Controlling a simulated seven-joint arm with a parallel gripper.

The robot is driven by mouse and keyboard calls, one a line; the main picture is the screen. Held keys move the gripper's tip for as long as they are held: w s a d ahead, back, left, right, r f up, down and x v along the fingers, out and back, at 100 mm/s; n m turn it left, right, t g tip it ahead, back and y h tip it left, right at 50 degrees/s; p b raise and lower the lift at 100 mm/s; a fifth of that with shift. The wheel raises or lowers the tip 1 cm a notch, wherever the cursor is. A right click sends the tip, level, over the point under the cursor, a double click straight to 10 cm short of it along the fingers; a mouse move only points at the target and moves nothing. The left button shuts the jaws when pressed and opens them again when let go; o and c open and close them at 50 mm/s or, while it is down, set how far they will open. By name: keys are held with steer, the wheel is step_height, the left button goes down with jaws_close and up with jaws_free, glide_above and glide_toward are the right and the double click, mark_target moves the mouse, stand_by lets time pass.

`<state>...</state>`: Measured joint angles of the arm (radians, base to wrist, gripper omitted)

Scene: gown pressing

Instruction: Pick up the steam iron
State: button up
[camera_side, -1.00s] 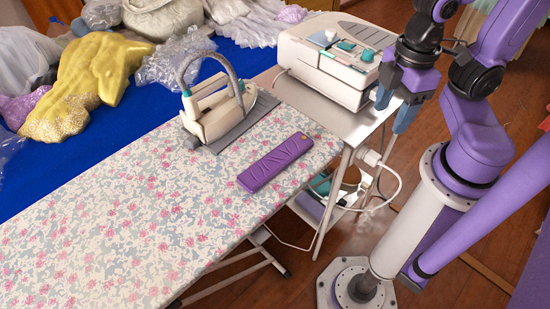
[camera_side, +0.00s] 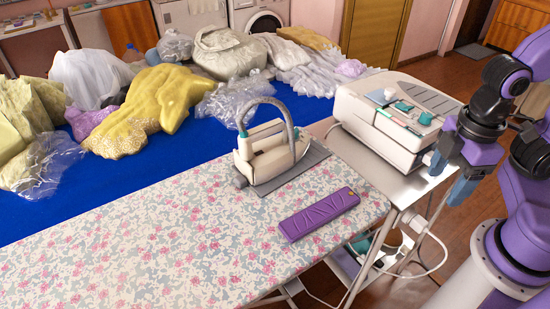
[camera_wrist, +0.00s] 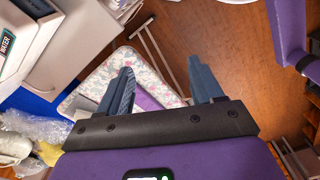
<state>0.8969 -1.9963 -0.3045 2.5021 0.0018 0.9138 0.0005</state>
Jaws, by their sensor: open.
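The steam iron (camera_side: 268,152), cream with a grey handle and a grey hose arching over it, sits on a grey rest pad (camera_side: 305,168) at the far edge of the flowered ironing board (camera_side: 150,245). My gripper (camera_side: 451,178) is open and empty, well to the right of the iron, beside the front right of the cream steam station (camera_side: 395,120). In the wrist view my two blue-grey fingers (camera_wrist: 161,72) are spread, with the board's corner beyond them. I cannot make out the iron there for certain.
A purple bar-shaped object (camera_side: 318,214) lies on the board, nearer than the iron. The steam station stands on a metal side table (camera_side: 405,185), with a white cable hanging near my gripper. Bagged garments and a yellow cloth (camera_side: 155,100) lie on a blue surface behind.

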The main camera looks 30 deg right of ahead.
step_height(320, 180, up, 9)
steer(key=n, duration=0.6)
glide_above(269, 136)
steer(key=w+d, duration=0.2)
steer(key=f, duration=1.1)
steer(key=shift+s+a+f, duration=0.2)
steer(key=shift+s+f, duration=0.05)
steer(key=shift+w+a+f, duration=0.1)
steer(key=shift+f, duration=1.2)
steer(key=shift+a+f, duration=0.1)
steer(key=shift+f, duration=1.2)
